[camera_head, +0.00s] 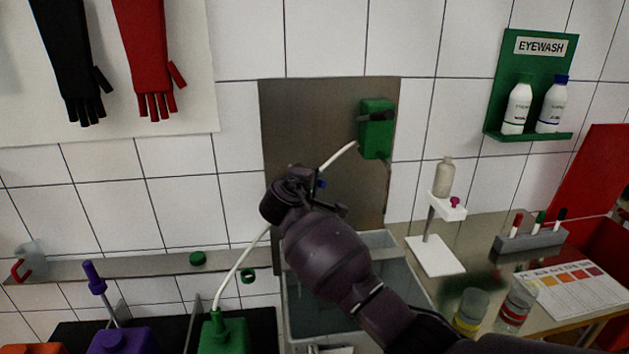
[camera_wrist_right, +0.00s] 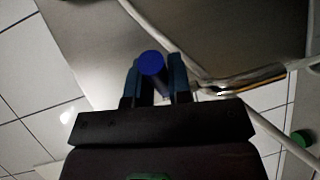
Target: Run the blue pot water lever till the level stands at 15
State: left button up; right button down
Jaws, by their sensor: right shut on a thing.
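My right arm reaches in from the lower right in the head view. Its gripper (camera_head: 318,190) is in front of the metal wall panel (camera_head: 290,120), above a grey basin (camera_head: 295,310). In the right wrist view the two fingers (camera_wrist_right: 152,80) are shut on a blue-ended lever (camera_wrist_right: 152,63), whose round end shows between them. Only a small bit of that blue lever (camera_head: 321,183) shows in the head view; my arm hides the rest. I cannot make out a blue pot or read any level mark. My left gripper is not in view.
A green wall box (camera_head: 376,128) with a black handle feeds a white hose (camera_head: 240,262) passing behind my gripper to a green canister (camera_head: 223,335). A white stand (camera_head: 436,255) with a bottle and two banded jars (camera_head: 471,312) (camera_head: 515,308) are on the right bench.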

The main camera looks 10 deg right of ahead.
jog(key=shift+f, duration=0.1)
dwell(0.4)
jog(key=c, duration=1.1)
grip_release()
jog(key=shift+o, duration=0.2)
jog(key=shift+s, duration=0.1)
jog(key=v, duration=1.1)
